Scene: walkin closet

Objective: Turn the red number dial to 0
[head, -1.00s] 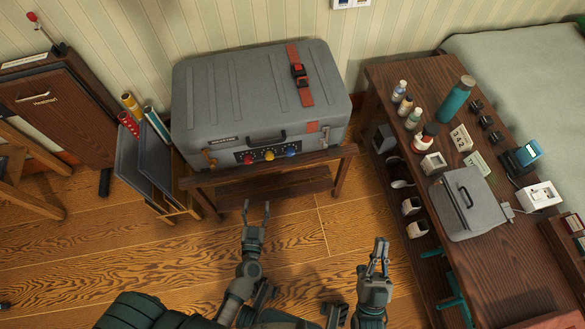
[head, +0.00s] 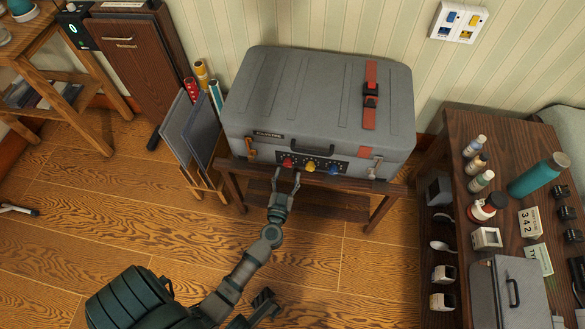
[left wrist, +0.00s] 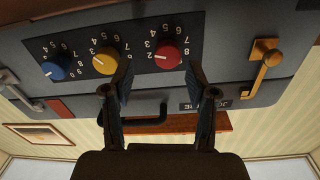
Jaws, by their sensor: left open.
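The red number dial (head: 288,161) is the leftmost of three dials on the dark front panel of a grey hard case (head: 300,95). Beside it are a yellow dial (head: 309,165) and a blue dial (head: 334,168). My left gripper (head: 287,173) is open just in front of the red dial. In the left wrist view, which shows the case upside down, the red dial (left wrist: 168,56) appears between and beyond my spread left fingers (left wrist: 158,72), nearer the right finger. I see no contact. White numbers surround the dials; I cannot tell the red dial's exact setting.
The case stands on a low wooden bench (head: 255,172). Folders and rolled tubes (head: 203,75) stand left. A dark wooden table (head: 510,210) with bottles is right. The floor in front is clear.

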